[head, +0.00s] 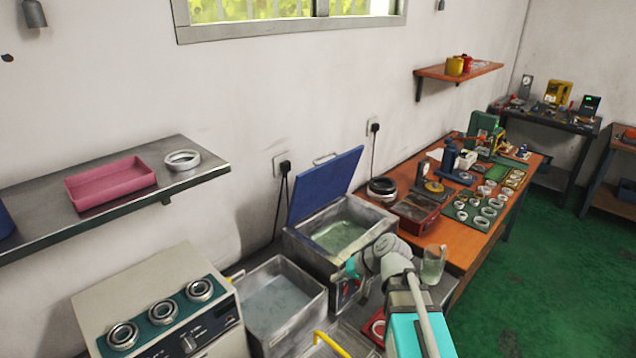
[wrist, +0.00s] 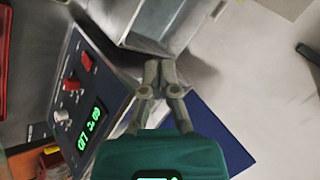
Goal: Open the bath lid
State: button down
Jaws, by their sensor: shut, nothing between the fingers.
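The bath (head: 377,230) is a steel box with liquid inside, standing at the back of the bench in the head view. Its blue lid (head: 325,185) stands raised at the rear, tilted back toward the wall, with a metal handle (head: 325,158) at its top edge. The opening is uncovered. My gripper (wrist: 158,66) is shut and empty in the wrist view. In the head view its teal body is at the front of the bath and its fingertips are hard to make out. The wrist view shows a blue surface (wrist: 215,130) behind the gripper and a control panel (wrist: 85,95) with knobs and green digits.
A second open steel tank (head: 283,300) stands left of the bath. A machine with rings on top (head: 160,310) is farther left. A glass beaker (head: 433,265) stands close to the right of my arm. A yellow hook-shaped handle (head: 331,343) is in front. The wooden bench (head: 455,240) at right is crowded.

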jog(key=w+a+r+m+t+y+b, duration=0.1)
jog(key=w+a+r+t+y+b, duration=0.1)
jog(key=w+r+y, duration=0.15)
jog(key=m+t+y+b, duration=0.3)
jog(key=m+t, duration=0.5)
jog(key=t, duration=0.2)
send_near(313, 173)
jog(key=v, duration=0.6)
jog(key=shift+f, duration=0.25)
jog(key=shift+w, duration=0.1)
jog(key=p+x, duration=0.3)
jog(key=x, duration=1)
jog(key=shift+w+a+r+p, duration=0.2)
jog(key=shift+w+r+p, duration=0.1)
jog(key=shift+p, duration=0.1)
